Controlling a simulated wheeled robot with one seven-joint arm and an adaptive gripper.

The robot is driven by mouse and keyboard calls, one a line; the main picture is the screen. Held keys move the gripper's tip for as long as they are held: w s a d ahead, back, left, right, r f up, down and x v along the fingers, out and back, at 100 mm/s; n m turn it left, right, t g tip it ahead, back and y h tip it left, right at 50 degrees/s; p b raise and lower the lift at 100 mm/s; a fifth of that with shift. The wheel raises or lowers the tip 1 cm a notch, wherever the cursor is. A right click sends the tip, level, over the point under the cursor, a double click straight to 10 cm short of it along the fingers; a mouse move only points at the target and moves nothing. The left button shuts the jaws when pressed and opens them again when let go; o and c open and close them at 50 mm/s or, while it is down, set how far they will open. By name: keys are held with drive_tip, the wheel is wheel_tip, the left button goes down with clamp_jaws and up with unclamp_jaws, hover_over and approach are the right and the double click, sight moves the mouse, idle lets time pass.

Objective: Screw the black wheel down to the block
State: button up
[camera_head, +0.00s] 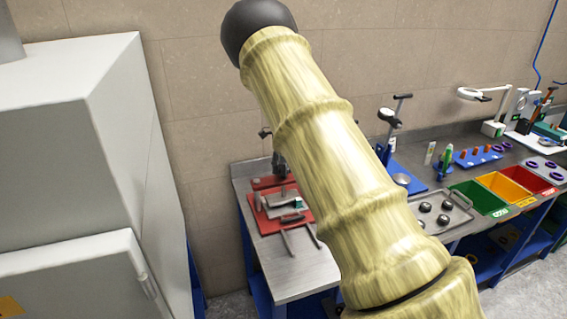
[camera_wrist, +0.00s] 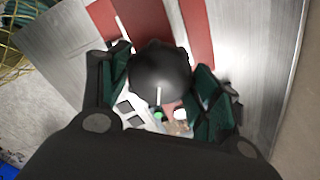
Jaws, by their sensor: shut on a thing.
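In the wrist view, a dark, rounded black wheel (camera_wrist: 160,70) with a thin pale mark on its front sits between the green-padded fingers of my gripper (camera_wrist: 165,85). The fingers press on it from the left and right. Below it, pale and metallic parts show, with a small green spot; which of these is the block I cannot tell. In the head view, a red press fixture (camera_head: 269,222) with grey metal parts stands on the bench, and my arm covers much of the area to its right. I cannot make out my gripper or the wheel there.
The steel bench (camera_head: 300,268) runs along the wall, bare in front of the fixture. A large white cabinet (camera_head: 85,160) stands at left. To the right are a tray with black knobs (camera_head: 443,211), coloured bins (camera_head: 503,188) and a white lamp (camera_head: 476,94).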

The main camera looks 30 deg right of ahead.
drive_tip(key=m, duration=0.3)
drive_tip(key=m+p, duration=0.1)
drive_tip(key=m, duration=0.3)
drive_tip(key=shift+d+r, duration=0.15)
idle(0.3)
drive_tip(key=o, duration=1)
drive_tip(key=shift+s, duration=0.1)
wheel_tip(320, 180, up, 12)
idle(0.6)
